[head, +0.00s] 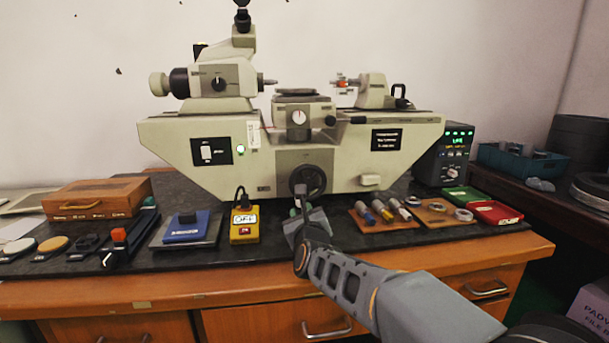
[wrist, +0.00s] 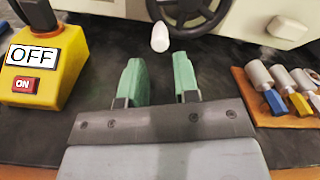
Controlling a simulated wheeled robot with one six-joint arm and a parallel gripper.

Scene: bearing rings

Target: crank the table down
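The measuring machine (head: 365,155) stands on the dark bench plate. Its small table (head: 296,93) sits on a block at the middle of the machine. The dark handwheel (head: 313,173) is on the front below it and also shows cut off at the top of the wrist view (wrist: 218,14). The wheel's pale crank knob (wrist: 160,37) points toward me at its lower left. My gripper (wrist: 158,75) has its two green fingers apart, with nothing between them. The knob appears just beyond the fingertips, between their lines. In the head view my gripper (head: 299,208) is low in front of the wheel.
A yellow switch box (wrist: 45,65) marked OFF stands left of my gripper. A wooden tray (head: 384,218) with several cylindrical gauges lies to the right. A blue block (head: 186,228) sits farther left. The dark surface directly before the wheel is clear.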

